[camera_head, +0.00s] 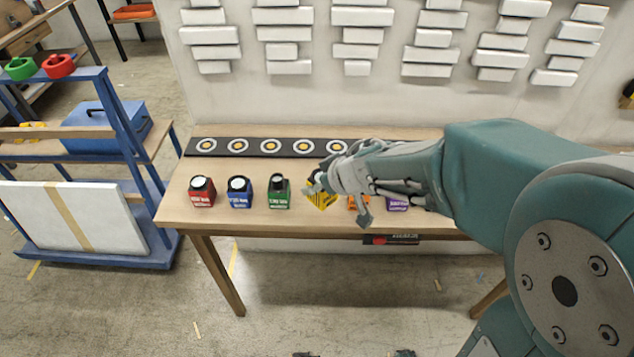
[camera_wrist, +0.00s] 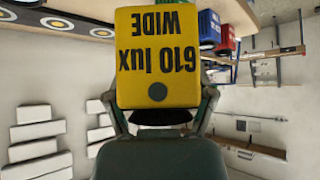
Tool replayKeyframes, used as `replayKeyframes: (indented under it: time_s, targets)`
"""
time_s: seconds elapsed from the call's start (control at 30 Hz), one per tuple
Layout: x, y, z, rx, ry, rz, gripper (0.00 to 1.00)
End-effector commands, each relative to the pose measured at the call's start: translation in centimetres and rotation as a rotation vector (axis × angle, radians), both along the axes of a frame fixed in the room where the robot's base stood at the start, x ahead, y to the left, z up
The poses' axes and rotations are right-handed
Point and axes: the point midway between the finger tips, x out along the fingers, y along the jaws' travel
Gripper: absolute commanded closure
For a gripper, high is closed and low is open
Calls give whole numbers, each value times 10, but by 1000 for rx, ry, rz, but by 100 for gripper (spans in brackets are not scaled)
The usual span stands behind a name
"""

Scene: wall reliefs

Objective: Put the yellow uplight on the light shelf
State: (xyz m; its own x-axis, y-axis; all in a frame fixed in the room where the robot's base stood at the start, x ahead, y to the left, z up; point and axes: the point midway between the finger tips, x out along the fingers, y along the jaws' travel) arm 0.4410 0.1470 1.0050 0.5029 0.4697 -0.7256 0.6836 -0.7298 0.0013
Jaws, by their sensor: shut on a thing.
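The yellow uplight (camera_head: 321,199) is in my gripper (camera_head: 338,194), above the front part of the wooden table; I cannot tell how high. In the wrist view the yellow uplight (camera_wrist: 158,60) is a yellow block with "610 lux WIDE" upside down on its face and a dark base. My gripper's fingers (camera_wrist: 160,112) close on it from both sides. A dark strip (camera_head: 268,147) with several white-ringed yellow discs lies along the table's back. It may be the light shelf; part of it is hidden behind my arm.
Red (camera_head: 202,191), blue (camera_head: 239,192) and green (camera_head: 279,191) uplights stand left of my gripper. Orange (camera_head: 359,202) and purple (camera_head: 397,203) ones are partly hidden behind it. White wall blocks (camera_head: 362,17) hang above the table (camera_head: 240,216). A blue rack (camera_head: 120,118) stands left.

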Motion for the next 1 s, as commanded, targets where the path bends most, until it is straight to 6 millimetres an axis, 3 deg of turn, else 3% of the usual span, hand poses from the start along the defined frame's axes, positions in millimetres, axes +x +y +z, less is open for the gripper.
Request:
replayKeyframes:
  time_s: [0.1,0.43,0.67,0.83,1.0]
  targets:
    - [21,2,-11,1,3,-1,86]
    - [58,6,-55,0,2,-1,86]
    - [71,8,-71,0,2,-1,86]
    - [69,8,-92,1,3,-1,86]
    - [69,8,-99,1,-1,0,86]
